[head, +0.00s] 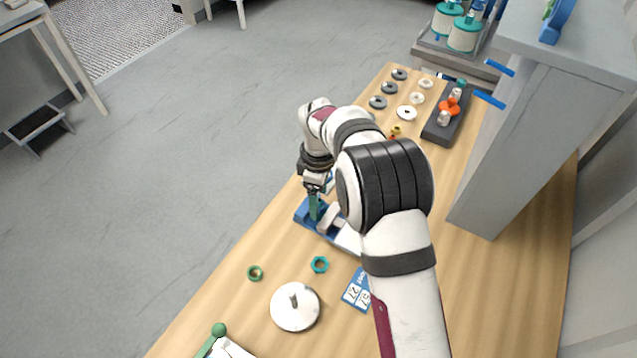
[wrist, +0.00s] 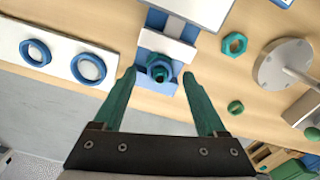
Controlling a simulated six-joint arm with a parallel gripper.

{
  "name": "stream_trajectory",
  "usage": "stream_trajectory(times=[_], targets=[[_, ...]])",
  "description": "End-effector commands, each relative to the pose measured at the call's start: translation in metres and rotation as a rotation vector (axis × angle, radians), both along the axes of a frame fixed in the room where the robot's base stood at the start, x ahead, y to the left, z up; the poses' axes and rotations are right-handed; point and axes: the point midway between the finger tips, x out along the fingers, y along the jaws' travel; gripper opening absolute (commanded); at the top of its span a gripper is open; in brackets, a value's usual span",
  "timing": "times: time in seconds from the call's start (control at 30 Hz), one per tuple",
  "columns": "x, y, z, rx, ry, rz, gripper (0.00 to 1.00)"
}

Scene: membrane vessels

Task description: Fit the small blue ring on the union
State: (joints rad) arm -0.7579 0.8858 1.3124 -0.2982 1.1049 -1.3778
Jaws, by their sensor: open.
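Two loose-looking blue rings, a slightly smaller one (wrist: 36,52) and a larger one (wrist: 89,68), lie on a white plate (wrist: 62,61) left of the fingers. In the head view my gripper (head: 314,196) is over the blue fixture (head: 302,214), and my arm hides the blue rings.
A teal hex nut (head: 319,264), a green ring (head: 255,272) and a white disc with a post (head: 295,308) lie nearer on the bench. Several grey and white discs and a dark tray (head: 434,133) are farther back. A grey cabinet (head: 530,145) stands at right.

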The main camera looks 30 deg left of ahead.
Motion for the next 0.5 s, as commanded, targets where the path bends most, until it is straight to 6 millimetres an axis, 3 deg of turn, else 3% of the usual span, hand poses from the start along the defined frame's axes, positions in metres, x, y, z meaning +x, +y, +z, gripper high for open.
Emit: stream_trajectory(times=[0.3, 0.5], targets=[[0.001, 0.001, 0.092, 0.004, -0.004, 0.000, 0.74], [0.000, 0.001, 0.138, 0.003, -0.003, 0.000, 0.74]])
